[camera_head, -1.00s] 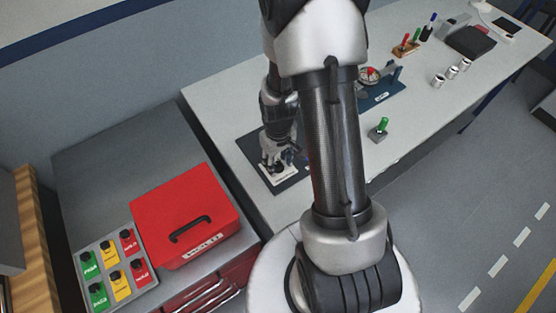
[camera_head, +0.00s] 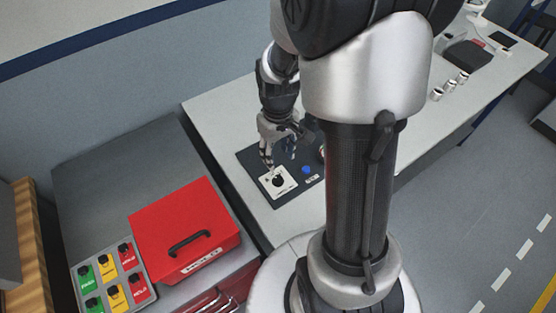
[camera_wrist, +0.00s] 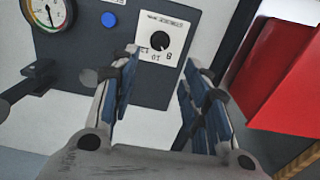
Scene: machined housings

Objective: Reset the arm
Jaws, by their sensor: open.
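My gripper (camera_head: 279,158) hangs above the work table, by a dark panel (camera_head: 252,160) with a white plate (camera_head: 290,188) and black knob (camera_head: 278,180). In the wrist view my gripper (camera_wrist: 155,90) is open. Its blue-padded fingers are apart with nothing between them. The black knob (camera_wrist: 159,40) shows just beyond the fingertips, apart from them. My arm's large links cover the middle of the head view and hide part of the table.
A blue button (camera_head: 306,170) and a gauge (camera_wrist: 48,14) are on or beside the panel. A red box (camera_head: 186,228) and a plate of coloured switches (camera_head: 112,276) stand at left. Several metal cylinders (camera_head: 450,85) stand on the table's far right.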

